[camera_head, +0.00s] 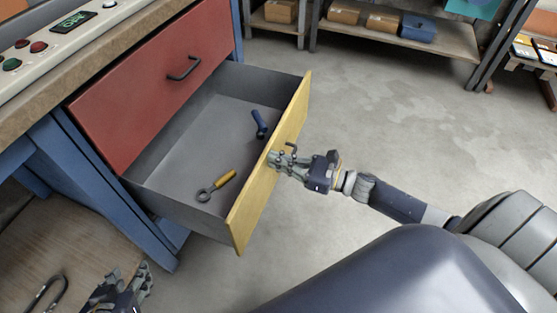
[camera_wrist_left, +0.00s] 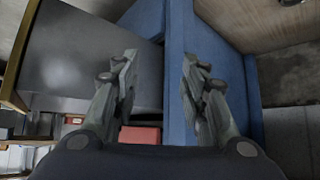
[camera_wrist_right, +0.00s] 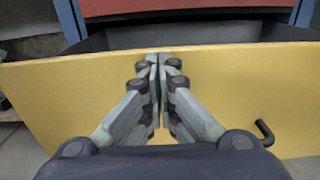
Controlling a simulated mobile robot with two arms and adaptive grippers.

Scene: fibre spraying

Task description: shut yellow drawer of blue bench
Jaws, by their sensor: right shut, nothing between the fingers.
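The blue bench (camera_head: 88,170) stands at the left with a red drawer front (camera_head: 150,85) above. Its yellow drawer (camera_head: 248,205) is pulled well out, and a yellow-handled tool (camera_head: 217,186) and a blue-handled tool (camera_head: 260,124) lie inside. My right gripper (camera_head: 274,160) is shut and empty at the outer face of the yellow front, beside its dark handle (camera_wrist_right: 264,133); whether the fingertips touch the front, I cannot tell. My left gripper (camera_wrist_left: 158,70) is open and empty, low beside the bench, with a blue leg and the grey drawer side (camera_wrist_left: 85,55) ahead of it.
Buttons and a small display sit on a panel (camera_head: 50,40) on the bench top. A shelf (camera_head: 385,30) with boxes and a blue case stands at the back. The concrete floor (camera_head: 420,130) right of the drawer is clear.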

